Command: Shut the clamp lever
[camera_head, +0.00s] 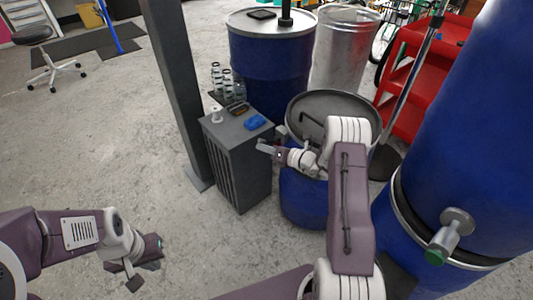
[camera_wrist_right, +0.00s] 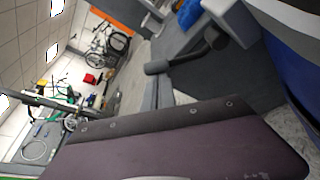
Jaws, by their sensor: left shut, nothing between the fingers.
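The drum with the grey lid (camera_head: 335,100) stands right of the middle in the head view, its blue side (camera_head: 300,200) partly hidden by my right arm. A small grey fitting at its left rim (camera_head: 280,131) may be the clamp lever; its exact shape is too small to tell. In the right wrist view a dark lever (camera_wrist_right: 190,57) with a round grip sticks out from a grey block beside the blue drum wall. My right gripper (camera_head: 271,150) is at the drum's left side, just below the rim fitting; its jaw opening is unclear. My left gripper (camera_head: 140,275) is shut and empty over the floor at lower left.
A grey cabinet (camera_head: 238,165) with a blue cloth (camera_head: 255,122) and bottles stands left of the drum, close to my right gripper. A large blue drum (camera_head: 445,130) stands at right. Another blue drum (camera_head: 270,75) is behind.

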